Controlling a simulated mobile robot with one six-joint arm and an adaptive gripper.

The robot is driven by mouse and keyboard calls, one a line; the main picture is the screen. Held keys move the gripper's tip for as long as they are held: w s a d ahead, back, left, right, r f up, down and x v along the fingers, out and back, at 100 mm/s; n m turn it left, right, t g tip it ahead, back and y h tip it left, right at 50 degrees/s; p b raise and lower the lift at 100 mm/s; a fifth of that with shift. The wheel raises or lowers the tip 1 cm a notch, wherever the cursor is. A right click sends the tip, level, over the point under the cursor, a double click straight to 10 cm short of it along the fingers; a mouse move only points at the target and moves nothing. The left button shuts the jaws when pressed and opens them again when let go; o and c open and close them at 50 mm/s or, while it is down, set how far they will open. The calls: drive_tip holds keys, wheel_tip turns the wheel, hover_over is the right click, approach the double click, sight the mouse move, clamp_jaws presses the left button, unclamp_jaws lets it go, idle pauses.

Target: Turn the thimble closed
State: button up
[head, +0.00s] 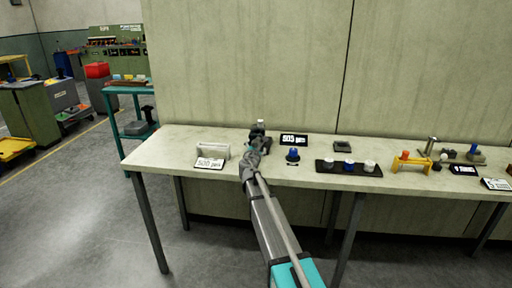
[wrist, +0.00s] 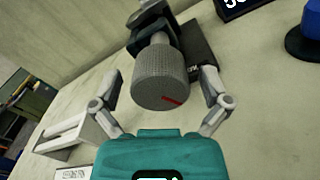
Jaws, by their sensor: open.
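The thimble (wrist: 160,80) is a grey knurled cylinder with a red mark near its lower right edge. It faces me in the middle of the wrist view, on a dark stand (wrist: 197,48). My gripper (wrist: 166,88) is open, with one finger on each side of the thimble. I see no clear contact, and the depth of the fingertips along it is hard to judge. In the head view my gripper (head: 257,142) reaches over the bench and hides most of the thimble and stand.
The pale bench (head: 225,141) stands against a wall panel. A white bracket (head: 213,149) and a label card (head: 209,163) lie left of my gripper. A black display (head: 294,140), a blue knob (head: 292,154) and a dark tray (head: 326,167) with several knobs are to the right.

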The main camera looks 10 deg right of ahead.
drive_tip(key=shift+s, duration=0.1)
drive_tip(key=v, duration=1.2)
idle(0.5)
drive_tip(key=s+d+f+m+g+h, duration=0.1)
drive_tip(key=s+d+f+m+g, duration=0.4)
drive_tip(key=s+m, duration=0.25)
drive_tip(key=s+d+f+m+g+h, duration=0.1)
drive_tip(key=s+d+f+m+g, duration=0.35)
drive_tip(key=s+f+m, duration=0.35)
drive_tip(key=s+a+f+m+g+y, duration=0.2)
drive_tip(key=s+m+g+y, duration=0.15)
drive_tip(key=s, duration=0.25)
drive_tip(key=s+a+f+m+g+y, duration=0.2)
drive_tip(key=s+m, duration=0.2)
drive_tip(key=s, duration=0.2)
drive_tip(key=s+a+f+m+g+y, duration=0.2)
drive_tip(key=s+m, duration=0.2)
drive_tip(key=s, duration=0.2)
wheel_tip(320, 180, up, 21)
drive_tip(key=p, duration=2)
drive_tip(key=shift+w+d, duration=0.2)
